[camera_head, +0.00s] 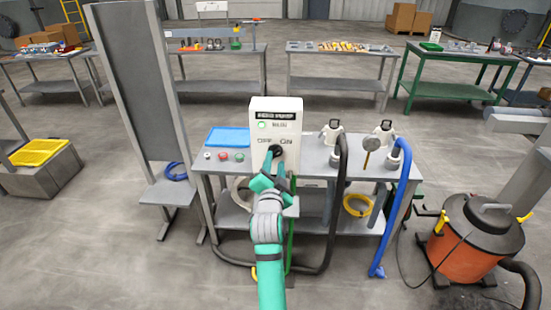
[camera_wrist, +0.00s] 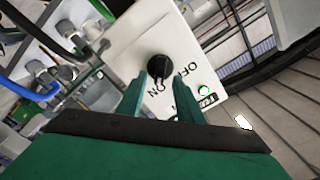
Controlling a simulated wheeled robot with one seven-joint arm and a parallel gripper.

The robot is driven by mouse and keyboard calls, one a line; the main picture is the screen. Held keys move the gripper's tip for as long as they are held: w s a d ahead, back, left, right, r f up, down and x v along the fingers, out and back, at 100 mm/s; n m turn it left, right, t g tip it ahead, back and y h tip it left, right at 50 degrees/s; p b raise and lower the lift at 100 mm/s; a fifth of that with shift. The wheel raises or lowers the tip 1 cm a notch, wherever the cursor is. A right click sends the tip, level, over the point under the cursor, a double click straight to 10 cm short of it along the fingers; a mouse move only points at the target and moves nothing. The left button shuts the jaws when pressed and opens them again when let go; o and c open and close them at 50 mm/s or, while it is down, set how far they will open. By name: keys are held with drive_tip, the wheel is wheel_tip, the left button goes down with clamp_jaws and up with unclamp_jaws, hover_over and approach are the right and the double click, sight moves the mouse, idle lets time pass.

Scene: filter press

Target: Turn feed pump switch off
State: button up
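The feed pump switch is a black rotary knob (camera_wrist: 159,68) on a white control box (camera_head: 262,122), with OFF and ON lettering. In the head view my gripper (camera_head: 275,165) partly hides the box front.
The box stands on a grey metal table (camera_head: 315,160) with a blue tray (camera_head: 228,137), coloured buttons and valves with a black hose (camera_head: 338,200) and a blue hose (camera_head: 390,215). A tall grey panel (camera_head: 135,80) stands left. An orange vacuum (camera_head: 470,245) stands right.

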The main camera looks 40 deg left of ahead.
sight(276, 155)
drive_tip(key=shift+x, duration=1.55)
clamp_jaws()
